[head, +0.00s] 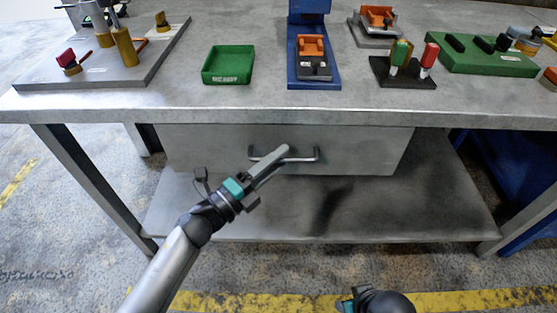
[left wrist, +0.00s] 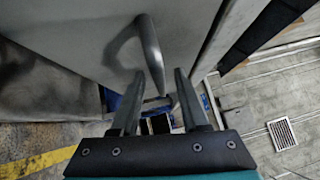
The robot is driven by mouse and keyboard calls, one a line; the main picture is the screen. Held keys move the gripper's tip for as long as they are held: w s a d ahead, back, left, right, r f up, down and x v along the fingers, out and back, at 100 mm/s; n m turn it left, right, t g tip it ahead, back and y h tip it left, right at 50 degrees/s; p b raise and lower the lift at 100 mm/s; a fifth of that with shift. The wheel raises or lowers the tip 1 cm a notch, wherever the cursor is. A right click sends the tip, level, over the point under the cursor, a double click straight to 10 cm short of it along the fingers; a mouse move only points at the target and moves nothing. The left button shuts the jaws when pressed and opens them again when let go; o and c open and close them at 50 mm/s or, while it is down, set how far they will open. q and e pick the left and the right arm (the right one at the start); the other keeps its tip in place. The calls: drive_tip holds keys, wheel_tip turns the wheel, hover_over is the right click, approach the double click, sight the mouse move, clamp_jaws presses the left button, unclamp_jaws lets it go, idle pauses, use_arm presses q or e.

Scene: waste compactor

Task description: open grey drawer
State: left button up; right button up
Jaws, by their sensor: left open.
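The grey drawer (head: 220,145) sits under the workbench top and looks closed. In the left wrist view the handle (left wrist: 150,50) lies between the tips of my open left gripper (left wrist: 159,75), with gaps on both sides. The drawer front (left wrist: 75,30) fills the upper left there. A part of my right arm shows at the bottom of the head view; its fingers are not visible.
The workbench top (head: 170,103) overhangs the drawer. On it are a green tray (head: 228,65), a blue stand (head: 313,75) and several colored fixtures. A lower shelf (head: 400,205) lies below the drawer, and a table leg (head: 95,185) stands left. The floor in front is clear.

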use_arm(q)
drive_tip(key=shift+w+d, duration=0.15)
drive_tip(key=shift+d, duration=0.05)
clamp_jaws()
idle(0.3)
idle(1.1)
